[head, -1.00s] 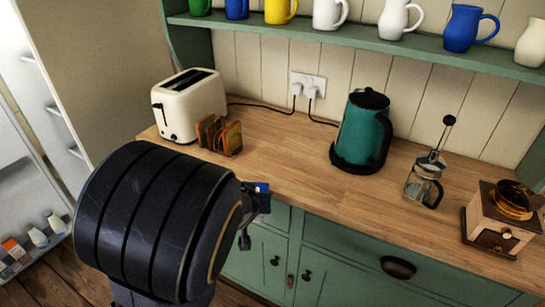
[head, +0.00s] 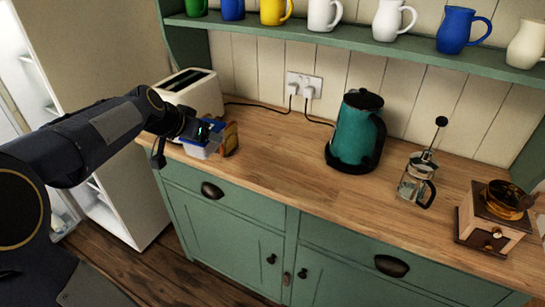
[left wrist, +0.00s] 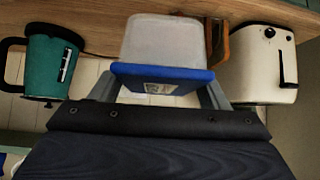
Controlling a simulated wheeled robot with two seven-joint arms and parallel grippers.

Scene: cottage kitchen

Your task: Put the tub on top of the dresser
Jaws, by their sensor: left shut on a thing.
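The tub (head: 199,151) is pale and translucent with a blue lid. In the head view it is at the left end of the dresser's wooden top (head: 265,165), in front of the toast rack and partly hidden by my gripper. My left gripper (head: 206,134) is shut on the tub, which also shows between its fingers in the left wrist view (left wrist: 168,42). I cannot tell whether the tub touches the wood. The dresser has green doors and drawers below. My right gripper is not in view.
A cream toaster (head: 193,90) and a toast rack (head: 230,138) stand close by the tub. A teal kettle (head: 355,135), a glass coffee press (head: 415,180) and a coffee grinder (head: 492,222) stand further right. Bare wood lies between rack and kettle. A shelf with mugs (head: 300,31) runs above.

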